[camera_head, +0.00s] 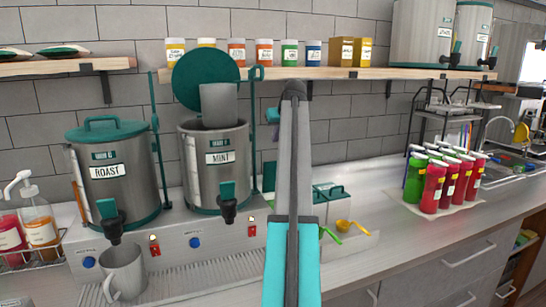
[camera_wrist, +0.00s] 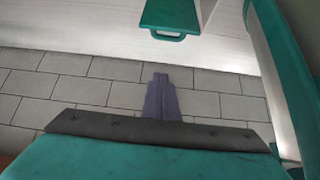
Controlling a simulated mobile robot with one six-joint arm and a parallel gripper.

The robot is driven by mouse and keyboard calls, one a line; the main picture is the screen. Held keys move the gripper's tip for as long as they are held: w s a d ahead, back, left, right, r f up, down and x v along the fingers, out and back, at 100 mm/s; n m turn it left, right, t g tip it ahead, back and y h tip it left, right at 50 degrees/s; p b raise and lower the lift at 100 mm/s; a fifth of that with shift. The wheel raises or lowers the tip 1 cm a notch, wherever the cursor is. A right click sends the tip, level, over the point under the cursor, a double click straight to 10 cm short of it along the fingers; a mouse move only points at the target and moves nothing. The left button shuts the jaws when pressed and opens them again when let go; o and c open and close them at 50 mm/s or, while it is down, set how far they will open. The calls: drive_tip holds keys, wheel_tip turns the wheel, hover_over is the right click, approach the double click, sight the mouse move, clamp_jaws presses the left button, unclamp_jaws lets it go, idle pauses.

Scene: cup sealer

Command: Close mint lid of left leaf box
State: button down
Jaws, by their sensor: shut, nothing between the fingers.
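In the head view, a white leaf box with a green lid (camera_head: 329,189) sits on the counter right of my arm. A green upright panel (camera_head: 268,177) shows just left of my arm. It looks like a raised lid, but my arm hides most of the box there. My gripper (camera_head: 272,143) is above that panel, its fingers shut and empty. In the wrist view, my shut purple fingers (camera_wrist: 161,78) are apart from a green lid with a loop handle (camera_wrist: 168,20) at the top. I cannot tell which box that lid belongs to.
The mint tank (camera_head: 217,175) stands left of my arm with its round lid (camera_head: 205,80) raised. The roast tank (camera_head: 115,185) is further left. A shelf (camera_head: 340,74) with jars runs above. Red and green bottles (camera_head: 435,185) stand right, with clear counter before them.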

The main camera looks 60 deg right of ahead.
drive_tip(key=shift+w+f, duration=0.15)
drive_tip(key=p, duration=0.5)
hover_over(273, 174)
drive_tip(key=w+d, duration=0.2)
drive_tip(key=d, duration=0.2)
drive_tip(key=shift+s+a+f, duration=0.1)
drive_tip(key=shift+a+f, duration=0.05)
drive_tip(key=shift+f, duration=2.05)
drive_tip(key=shift+a+f, duration=0.1)
drive_tip(key=shift+f, duration=2.1)
drive_tip(key=shift+a+b, duration=0.15)
drive_tip(key=shift+b, duration=0.2)
